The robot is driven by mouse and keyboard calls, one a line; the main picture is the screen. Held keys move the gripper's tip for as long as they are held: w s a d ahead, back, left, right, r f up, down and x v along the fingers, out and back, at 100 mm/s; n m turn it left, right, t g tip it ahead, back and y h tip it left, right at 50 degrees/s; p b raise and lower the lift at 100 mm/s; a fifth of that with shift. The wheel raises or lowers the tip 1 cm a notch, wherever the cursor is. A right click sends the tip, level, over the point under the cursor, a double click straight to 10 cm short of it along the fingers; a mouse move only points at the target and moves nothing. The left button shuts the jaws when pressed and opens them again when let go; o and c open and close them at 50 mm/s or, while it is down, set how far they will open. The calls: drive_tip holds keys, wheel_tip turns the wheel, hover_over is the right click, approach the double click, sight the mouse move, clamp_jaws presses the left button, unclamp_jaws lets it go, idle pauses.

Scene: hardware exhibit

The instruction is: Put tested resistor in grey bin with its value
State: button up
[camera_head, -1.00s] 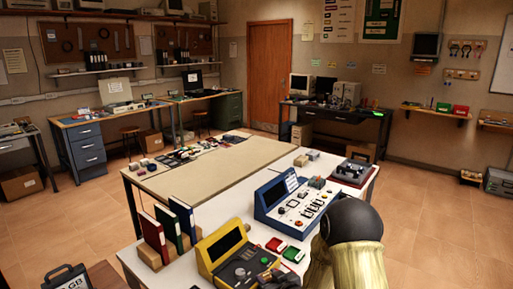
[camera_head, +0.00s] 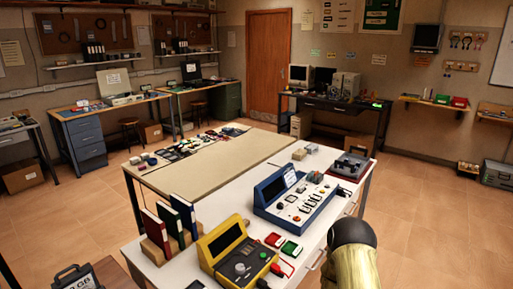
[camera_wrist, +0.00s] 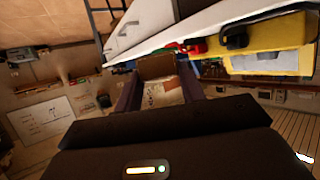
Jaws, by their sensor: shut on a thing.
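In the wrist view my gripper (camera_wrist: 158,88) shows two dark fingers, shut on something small. A brown patch shows between the fingertips, but I cannot tell whether it is a resistor. In the head view my fingertips are out of sight; only part of my arm shows at lower right. A yellow meter-like device (camera_head: 235,252) stands on the white table; it also shows in the wrist view (camera_wrist: 270,45). A blue console (camera_head: 292,195) with knobs stands behind it. I cannot make out a grey bin or any value label.
Upright binders (camera_head: 165,230) stand at the left. A dark device (camera_head: 350,166) sits at the table's far right. The beige tabletop (camera_head: 215,180) is largely clear; open floor lies right.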

drive_tip(key=s+f, duration=0.4)
drive_tip(key=f, duration=0.1)
drive_tip(key=shift+s+f, duration=0.1)
idle(0.3)
